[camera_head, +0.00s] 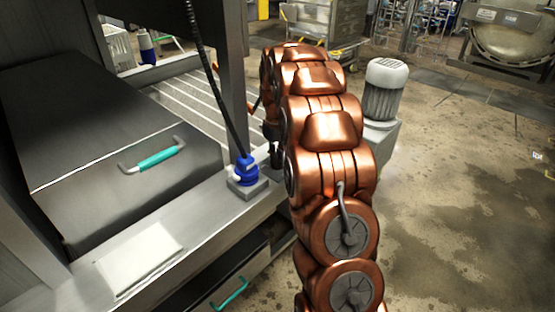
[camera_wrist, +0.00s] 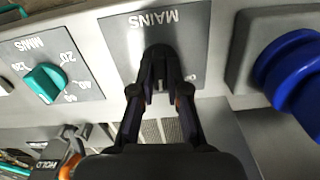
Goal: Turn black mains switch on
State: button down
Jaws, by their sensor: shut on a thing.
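The black mains switch (camera_wrist: 158,51) sits on a grey plate (camera_wrist: 120,40) in the wrist view, with the word MAINS appearing upside down above it. My gripper (camera_wrist: 160,84) is shut on the switch knob, its two fingertips on either side of it. The fingers hide much of the knob, so its exact angle cannot be told. A small marking shows to the right of the fingertips, partly covered. In the head view my copper arm blocks the switch, and only a dark bit of the gripper end shows at its left.
A teal timer knob (camera_wrist: 46,80) is left of the switch. A blue plug (camera_wrist: 292,72) is at its right, also seen in the head view (camera_head: 246,168) with a black cable. A teal-handled lid (camera_head: 110,150) and a motor (camera_head: 385,88) flank my arm. Open floor (camera_head: 480,180) lies right.

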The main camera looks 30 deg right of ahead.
jog(key=m+b, duration=0.1)
jog(key=m, duration=0.3)
jog(key=shift+f, duration=0.1)
jog(key=shift+m+b, duration=0.55)
jog(key=shift+m, duration=1.25)
jog(key=c, duration=1.2)
grip_release()
jog(key=shift+o, duration=0.2)
notch_tip(320, 180, up, 12)
